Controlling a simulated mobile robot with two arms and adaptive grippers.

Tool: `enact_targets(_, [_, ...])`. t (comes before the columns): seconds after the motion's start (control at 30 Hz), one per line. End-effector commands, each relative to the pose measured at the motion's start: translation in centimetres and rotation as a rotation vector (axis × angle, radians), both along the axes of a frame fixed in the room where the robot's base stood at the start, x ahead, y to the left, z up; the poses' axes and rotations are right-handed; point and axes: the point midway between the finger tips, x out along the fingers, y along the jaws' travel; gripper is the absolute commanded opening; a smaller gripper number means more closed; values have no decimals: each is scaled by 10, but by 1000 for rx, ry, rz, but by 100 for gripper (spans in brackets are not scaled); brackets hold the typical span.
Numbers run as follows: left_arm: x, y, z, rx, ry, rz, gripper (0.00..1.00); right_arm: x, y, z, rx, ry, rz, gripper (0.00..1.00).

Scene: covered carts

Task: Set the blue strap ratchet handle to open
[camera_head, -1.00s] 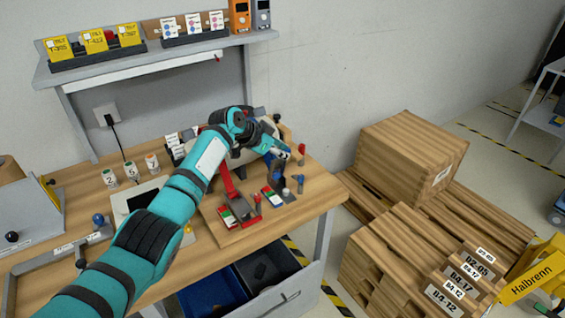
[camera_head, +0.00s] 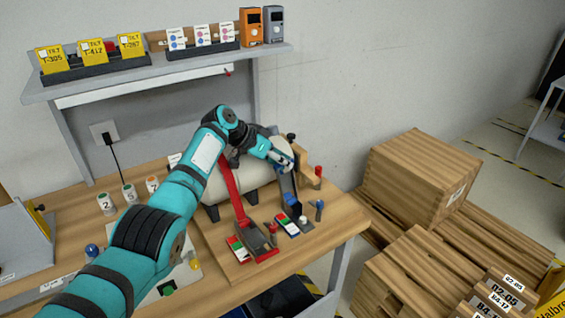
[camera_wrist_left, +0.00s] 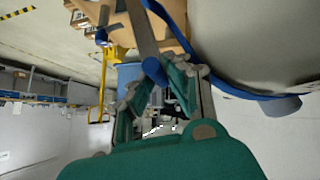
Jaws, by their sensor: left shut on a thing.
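The blue strap ratchet (camera_head: 291,202) sits on the wooden board in front of the pale padded roll (camera_head: 262,178). The blue strap also shows in the wrist view (camera_wrist_left: 180,30) along the roll. The ratchet's grey handle (camera_wrist_left: 143,35) stands up from the base, with a blue grip end (camera_wrist_left: 153,68) at my left fingers. My left gripper (camera_head: 284,163) reaches over the roll from the left. In the wrist view my left gripper (camera_wrist_left: 155,88) is shut on the handle's end. The arm partly hides the roll. My right gripper is not in view.
A red strap ratchet (camera_head: 258,242) stands left of the blue one. Red-green indicators (camera_head: 238,249) and small red and blue posts (camera_head: 318,171) are close by. A shelf (camera_head: 160,73) with cards hangs behind. Wooden crates (camera_head: 420,180) stand right of the bench.

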Motion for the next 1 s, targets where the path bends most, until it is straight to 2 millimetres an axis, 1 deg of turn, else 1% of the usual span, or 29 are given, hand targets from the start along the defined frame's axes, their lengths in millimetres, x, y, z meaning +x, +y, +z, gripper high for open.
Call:
enact_targets(0.03, [0, 1, -3, 5, 3, 1, 0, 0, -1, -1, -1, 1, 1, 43])
enact_targets(0.43, [-1, 1, -4, 6, 4, 0, 0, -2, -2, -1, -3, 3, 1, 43])
enact_targets(0.47, [-1, 1, -4, 6, 4, 0, 16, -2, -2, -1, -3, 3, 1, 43])
enact_targets(0.5, [-1, 1, -4, 6, 4, 0, 21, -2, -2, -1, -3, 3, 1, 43])
enact_targets(0.53, [-1, 1, -4, 6, 4, 0, 24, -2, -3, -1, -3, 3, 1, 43])
enact_targets(0.83, [-1, 2, -1, 3, 1, 0, 24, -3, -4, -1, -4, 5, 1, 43])
enact_targets(1.0, [-4, 11, 10, 2, -1, 0, 24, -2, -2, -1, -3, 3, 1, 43])
